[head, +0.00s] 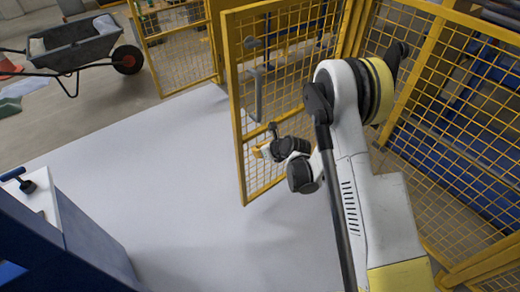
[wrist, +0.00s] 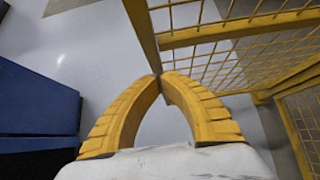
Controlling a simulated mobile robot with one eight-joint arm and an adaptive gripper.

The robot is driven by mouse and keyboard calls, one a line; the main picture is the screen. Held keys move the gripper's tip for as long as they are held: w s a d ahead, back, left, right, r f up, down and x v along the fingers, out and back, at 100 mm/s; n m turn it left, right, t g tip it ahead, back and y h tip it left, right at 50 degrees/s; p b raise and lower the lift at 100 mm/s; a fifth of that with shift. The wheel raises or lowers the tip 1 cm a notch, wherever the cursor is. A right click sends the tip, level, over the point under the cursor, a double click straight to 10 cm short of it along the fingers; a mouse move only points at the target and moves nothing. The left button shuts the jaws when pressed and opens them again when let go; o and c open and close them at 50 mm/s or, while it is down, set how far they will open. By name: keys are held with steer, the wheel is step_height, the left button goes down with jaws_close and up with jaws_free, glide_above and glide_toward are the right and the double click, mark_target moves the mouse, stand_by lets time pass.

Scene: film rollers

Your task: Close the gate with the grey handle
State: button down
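The gate (head: 238,120) is a yellow-framed mesh panel standing open, swung out over the pale floor. It also shows at the top of the wrist view (wrist: 215,35). Its grey handle (head: 257,97) is an upright bar near the gate's left, free edge. My gripper (head: 259,152) is at the lower part of the gate, below the handle, close to the free edge. In the wrist view its yellow fingers (wrist: 160,76) arch inward and their tips meet, with nothing seen between them. The gate's edge post ends right by the tips; I cannot tell whether they touch.
Yellow mesh fence (head: 455,100) stands to the right, behind my arm. Another fence panel (head: 178,45) stands at the back left. A wheelbarrow (head: 75,50) is at the far left. A blue cabinet (head: 60,235) fills the lower left. The floor (head: 150,165) between is clear.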

mark_target(243, 144)
steer(key=b+x, duration=0.1)
steer(key=x, duration=0.1)
steer(key=r+b+x, duration=0.1)
steer(key=x, duration=0.1)
steer(key=w+b+x, duration=0.1)
steer(key=x, duration=0.2)
steer(key=shift+a+r, duration=0.15)
steer(key=shift+a, duration=0.2)
steer(key=shift+w+a+r, duration=0.1)
steer(key=shift+w+a, duration=0.2)
steer(key=shift+w, duration=0.15)
